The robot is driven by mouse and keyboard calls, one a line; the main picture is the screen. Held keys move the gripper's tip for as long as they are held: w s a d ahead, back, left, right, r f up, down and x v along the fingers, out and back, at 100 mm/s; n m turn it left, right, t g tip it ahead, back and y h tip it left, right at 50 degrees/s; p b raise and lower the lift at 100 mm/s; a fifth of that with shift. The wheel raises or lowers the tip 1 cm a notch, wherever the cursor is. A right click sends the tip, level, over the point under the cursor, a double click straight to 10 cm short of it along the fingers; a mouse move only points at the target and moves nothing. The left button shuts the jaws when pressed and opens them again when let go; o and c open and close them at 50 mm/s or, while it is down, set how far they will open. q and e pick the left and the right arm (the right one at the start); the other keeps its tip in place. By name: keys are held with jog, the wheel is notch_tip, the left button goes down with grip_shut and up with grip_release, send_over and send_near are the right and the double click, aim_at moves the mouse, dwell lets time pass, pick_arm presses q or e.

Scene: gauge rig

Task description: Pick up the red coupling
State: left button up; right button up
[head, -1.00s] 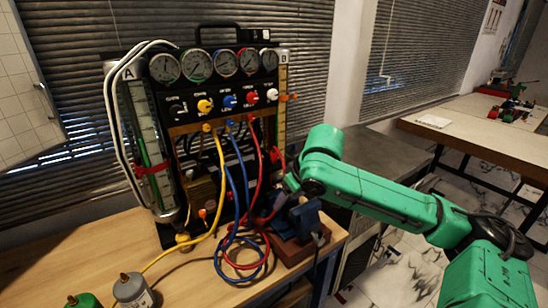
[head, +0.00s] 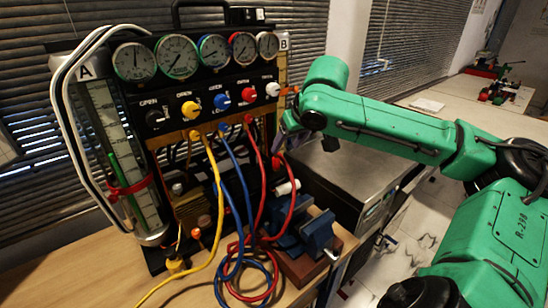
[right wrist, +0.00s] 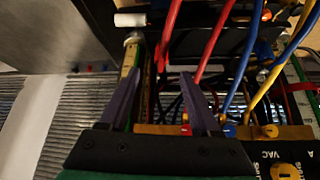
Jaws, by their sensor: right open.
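A small red piece (head: 277,163), which looks like the red coupling, shows at the right of the gauge rig, just below my right gripper (head: 283,140). A red hose (head: 286,210) runs down below it. In the right wrist view, red hoses (right wrist: 170,30) hang beyond the fingers, and one red end shows near the gap between them. My right gripper (right wrist: 160,74) is open, its two fingers apart, with nothing seen clamped between them. In the head view its tips are partly hidden by the arm. My left gripper is out of view.
The rig panel (head: 205,108) carries several gauges and knobs. Blue and yellow hoses loop onto the wooden table. A blue vise (head: 317,232) stands on a brown block below the gripper. A white cylinder (head: 287,187) is close by, also in the wrist view (right wrist: 130,19). A metal box stands right.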

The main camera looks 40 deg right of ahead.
aim_at(277, 157)
jog(key=p+x, duration=0.2)
jog(key=x, duration=0.1)
jog(key=shift+w+f, duration=0.1)
jog(key=shift+w, duration=0.05)
jog(key=shift+x, duration=1.1)
jog(key=shift+w+d+f+p, duration=0.15)
jog(key=shift+w+p, duration=0.1)
jog(key=shift+p, duration=0.55)
jog(key=shift+w+f, duration=0.15)
jog(key=shift+f, duration=0.2)
jog(key=x, duration=0.3)
jog(key=shift+w+f, duration=0.1)
jog(key=shift+w, duration=0.15)
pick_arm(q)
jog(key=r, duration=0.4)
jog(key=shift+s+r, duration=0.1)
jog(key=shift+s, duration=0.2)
pick_arm(e)
jog(key=shift+s, duration=0.1)
grip_shut()
